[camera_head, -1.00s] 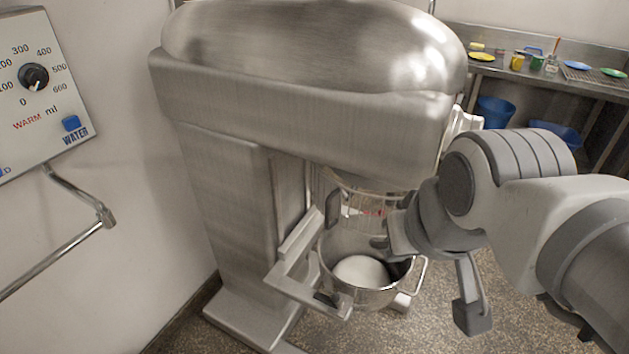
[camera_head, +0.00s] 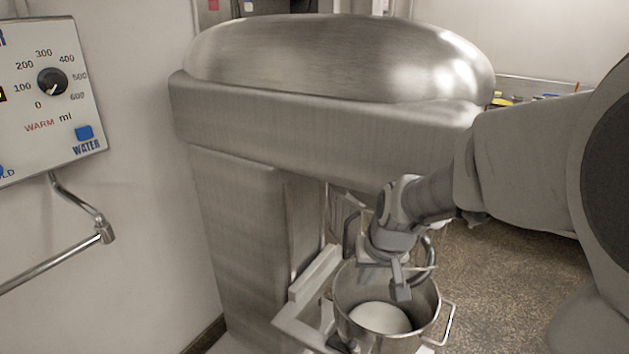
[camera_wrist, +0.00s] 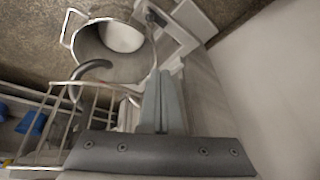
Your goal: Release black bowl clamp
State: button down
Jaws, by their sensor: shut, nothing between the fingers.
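The metal mixing bowl (camera_head: 352,292) sits in the mixer's cradle (camera_head: 308,276) with white contents inside. A small black clamp (camera_head: 338,343) is at the bowl's near left side on the cradle, partly cut off by the frame. In the wrist view, a black clamp (camera_wrist: 155,17) sits on the bracket beside the bowl (camera_wrist: 90,48). My gripper (camera_head: 400,290) is over the bowl, below the mixer head. Its fingers (camera_wrist: 162,76) are shut and empty, pointing toward the bowl rim and bracket. They appear apart from the clamp. Whether they touch the rim is unclear.
The mixer body (camera_head: 240,215) stands left and above. A wire guard (camera_wrist: 45,125) and a dark curved hook (camera_wrist: 92,66) are close to my gripper. A water panel (camera_head: 50,95) with a pipe (camera_head: 60,255) is on the left wall. Floor right of the bowl is clear.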

jog(key=w+f+b, duration=0.3)
jog(key=w+f, duration=0.1)
jog(key=f, duration=0.7)
jog(key=w+f+h+b, duration=0.1)
jog(key=w+f+b, duration=0.2)
jog(key=f, duration=0.9)
jog(key=shift+w+d+g, duration=0.3)
jog(key=shift+w+d, duration=0.05)
jog(key=b+x, duration=0.3)
jog(key=x, duration=0.7)
